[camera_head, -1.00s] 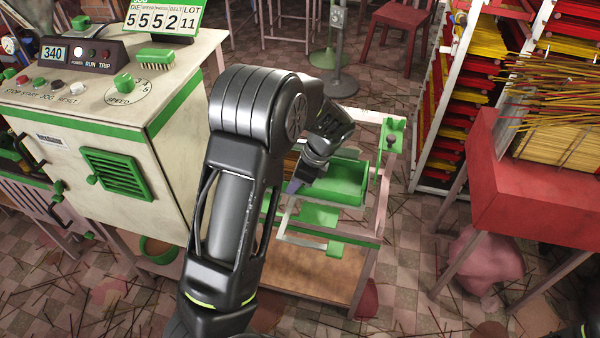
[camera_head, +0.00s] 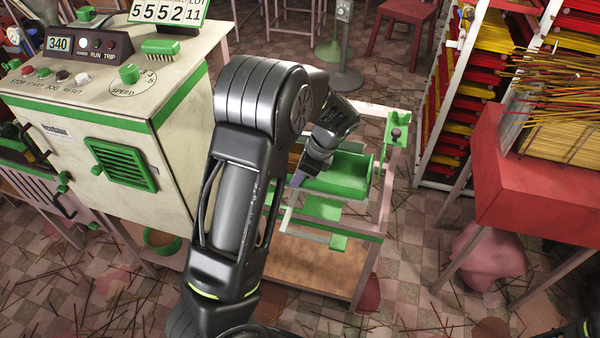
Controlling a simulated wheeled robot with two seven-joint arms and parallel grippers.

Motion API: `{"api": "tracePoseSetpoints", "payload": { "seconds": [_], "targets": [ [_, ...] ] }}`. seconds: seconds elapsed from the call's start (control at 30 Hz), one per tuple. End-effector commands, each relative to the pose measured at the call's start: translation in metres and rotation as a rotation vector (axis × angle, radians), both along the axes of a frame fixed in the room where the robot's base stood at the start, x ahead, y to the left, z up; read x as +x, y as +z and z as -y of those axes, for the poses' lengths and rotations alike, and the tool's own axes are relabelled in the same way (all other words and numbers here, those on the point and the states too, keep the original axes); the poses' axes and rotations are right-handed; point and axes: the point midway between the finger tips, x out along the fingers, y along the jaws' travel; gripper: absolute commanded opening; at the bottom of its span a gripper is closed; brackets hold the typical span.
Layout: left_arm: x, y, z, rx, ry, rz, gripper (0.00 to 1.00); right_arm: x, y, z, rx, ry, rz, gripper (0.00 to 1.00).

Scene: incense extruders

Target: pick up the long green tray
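A long green tray (camera_head: 346,176) sits on a small cart or stand in the middle of the view, its left part hidden behind my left arm. My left gripper (camera_head: 298,179) points down at the tray's left side, and its fingers are small and mostly hidden by the wrist. I cannot tell whether it is open or shut, or whether it touches the tray. My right gripper does not show.
A cream machine (camera_head: 110,150) with green trim and a control panel stands at left. A red table (camera_head: 535,190) bearing incense sticks stands at right, before a rack (camera_head: 455,120) of red and yellow trays. A lower wooden shelf (camera_head: 310,267) is under the tray.

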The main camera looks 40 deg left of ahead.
Motion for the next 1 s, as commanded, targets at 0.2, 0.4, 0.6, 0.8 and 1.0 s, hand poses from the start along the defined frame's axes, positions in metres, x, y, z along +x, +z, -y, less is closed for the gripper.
{"api": "tracePoseSetpoints", "payload": {
  "seconds": [0.2, 0.4, 0.6, 0.8, 1.0],
  "targets": [
    [0.001, 0.011, 0.000, 0.001, 0.000, 0.005, 0.00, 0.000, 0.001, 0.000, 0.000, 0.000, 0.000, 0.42],
    [0.002, 0.034, 0.000, 0.000, -0.001, 0.005, 0.00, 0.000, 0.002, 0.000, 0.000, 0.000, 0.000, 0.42],
    [0.002, 0.068, 0.000, -0.001, 0.000, 0.007, 0.00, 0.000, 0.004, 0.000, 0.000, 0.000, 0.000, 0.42],
    [0.001, 0.108, 0.000, -0.001, 0.000, 0.007, 0.00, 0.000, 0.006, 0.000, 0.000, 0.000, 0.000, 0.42],
    [0.001, 0.146, 0.000, 0.000, 0.000, 0.006, 0.00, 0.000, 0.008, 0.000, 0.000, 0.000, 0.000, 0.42]
  ]
}}
